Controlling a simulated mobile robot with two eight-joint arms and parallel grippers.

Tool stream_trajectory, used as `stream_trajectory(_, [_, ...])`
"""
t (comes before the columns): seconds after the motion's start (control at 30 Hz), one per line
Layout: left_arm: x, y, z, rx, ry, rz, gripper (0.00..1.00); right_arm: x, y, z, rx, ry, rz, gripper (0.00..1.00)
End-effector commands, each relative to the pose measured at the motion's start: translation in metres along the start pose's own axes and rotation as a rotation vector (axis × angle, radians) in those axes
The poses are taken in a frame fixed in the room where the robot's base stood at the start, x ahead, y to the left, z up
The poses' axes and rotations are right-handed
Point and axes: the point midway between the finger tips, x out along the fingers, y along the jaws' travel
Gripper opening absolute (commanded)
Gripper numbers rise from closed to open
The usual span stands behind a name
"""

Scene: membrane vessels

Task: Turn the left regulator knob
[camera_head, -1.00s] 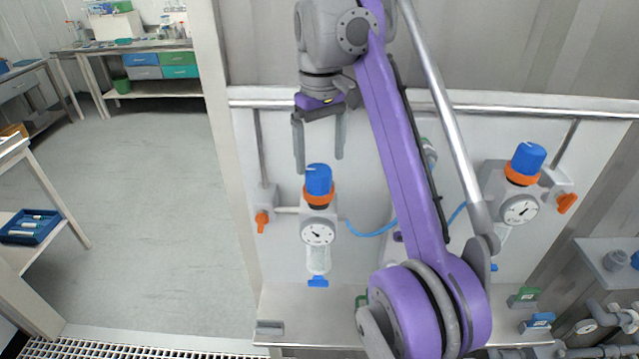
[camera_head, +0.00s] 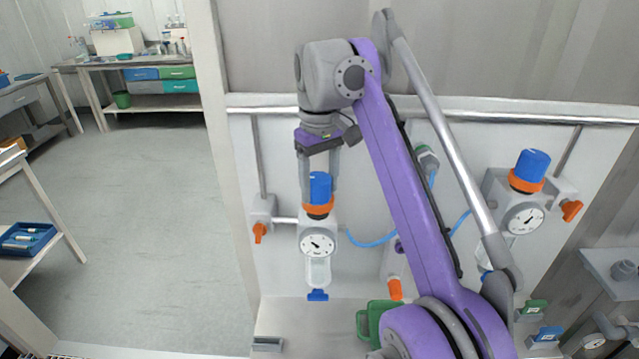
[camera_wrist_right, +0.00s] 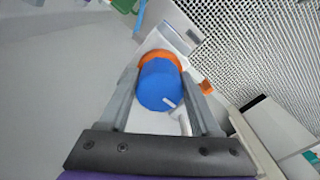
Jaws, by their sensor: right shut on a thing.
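The left regulator has a blue knob (camera_head: 320,187) with an orange ring (camera_head: 318,210) under it, above a round gauge (camera_head: 317,244) and a clear bowl. My right gripper (camera_head: 319,190) comes down from above, with one finger on each side of the blue knob, and is shut on it. In the right wrist view the blue knob (camera_wrist_right: 159,86) sits between the two grey fingers, and a white mark shows on its top near the lower right. My left gripper is not in view.
A second regulator with a blue knob (camera_head: 531,165) stands at the right. An orange valve handle (camera_head: 260,232) is just left of the left regulator. A blue hose (camera_head: 372,241) runs right from it, behind my arm. A horizontal rail (camera_head: 262,111) crosses behind.

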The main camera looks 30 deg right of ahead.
Motion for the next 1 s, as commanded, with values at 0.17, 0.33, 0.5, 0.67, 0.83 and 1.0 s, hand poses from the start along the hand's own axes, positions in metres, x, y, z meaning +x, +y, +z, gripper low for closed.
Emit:
stream_trajectory(0.17, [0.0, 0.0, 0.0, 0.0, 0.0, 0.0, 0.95, 0.0, 0.0, 0.0, 0.0, 0.0, 0.0, 0.1])
stream_trajectory(0.33, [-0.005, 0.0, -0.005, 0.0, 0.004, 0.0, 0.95, -0.002, 0.0, 0.0, 0.048, 0.0, -0.001, 0.08])
stream_trajectory(0.5, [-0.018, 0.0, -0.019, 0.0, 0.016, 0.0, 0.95, -0.004, -0.001, -0.001, 0.208, 0.002, 0.0, 0.08])
stream_trajectory(0.67, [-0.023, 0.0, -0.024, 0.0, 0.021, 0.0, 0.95, -0.003, -0.002, -0.001, 0.304, 0.001, 0.0, 0.08])
stream_trajectory(0.83, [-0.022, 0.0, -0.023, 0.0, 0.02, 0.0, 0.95, -0.001, -0.002, -0.001, 0.318, 0.001, 0.0, 0.08])
stream_trajectory(1.0, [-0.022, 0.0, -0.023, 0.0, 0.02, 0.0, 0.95, 0.0, -0.002, -0.001, 0.316, 0.001, 0.0, 0.69])
